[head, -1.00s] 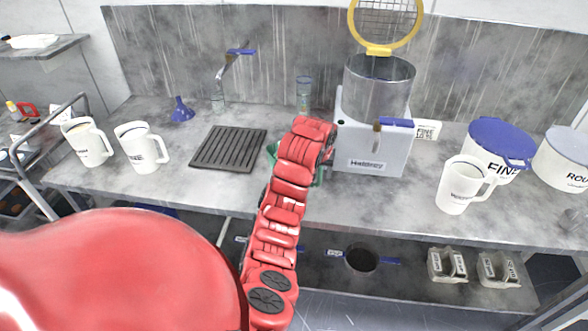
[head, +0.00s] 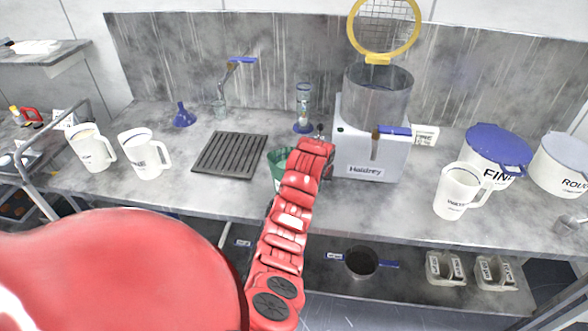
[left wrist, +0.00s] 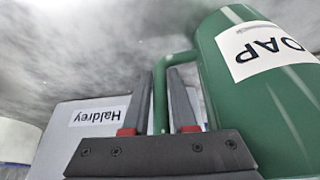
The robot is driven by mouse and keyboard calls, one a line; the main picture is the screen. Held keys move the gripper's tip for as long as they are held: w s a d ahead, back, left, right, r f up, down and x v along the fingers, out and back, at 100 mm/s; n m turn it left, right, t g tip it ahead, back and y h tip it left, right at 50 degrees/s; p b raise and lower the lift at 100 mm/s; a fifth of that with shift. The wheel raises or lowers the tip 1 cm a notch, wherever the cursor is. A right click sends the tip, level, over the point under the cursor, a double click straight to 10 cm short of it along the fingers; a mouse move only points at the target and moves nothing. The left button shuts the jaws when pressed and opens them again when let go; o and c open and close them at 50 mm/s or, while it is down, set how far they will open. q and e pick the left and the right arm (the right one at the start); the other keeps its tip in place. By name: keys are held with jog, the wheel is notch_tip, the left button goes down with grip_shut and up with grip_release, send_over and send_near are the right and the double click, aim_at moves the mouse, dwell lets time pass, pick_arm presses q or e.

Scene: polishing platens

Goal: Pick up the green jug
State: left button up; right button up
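The green jug (head: 275,168) stands on the counter, partly hidden behind my left arm in the head view. In the left wrist view the jug (left wrist: 268,95) fills the right side, with a white label reading "OAP" in part. Its handle (left wrist: 160,95) rises between the two fingers of my left gripper (left wrist: 163,80). The fingers are apart, one on each side of the handle, with slight gaps seen. In the head view my left gripper (head: 318,136) is at the jug's right side, its fingers mostly hidden. My right gripper is not in view.
The Haldrey machine (head: 368,150) stands close to the right. A black ribbed mat (head: 230,154) lies left of the jug. White jugs (head: 145,153) stand farther left, and another white jug (head: 458,190) and a blue-lidded tub (head: 497,155) are at right.

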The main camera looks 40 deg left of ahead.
pick_arm(q)
grip_shut()
dwell(1.0)
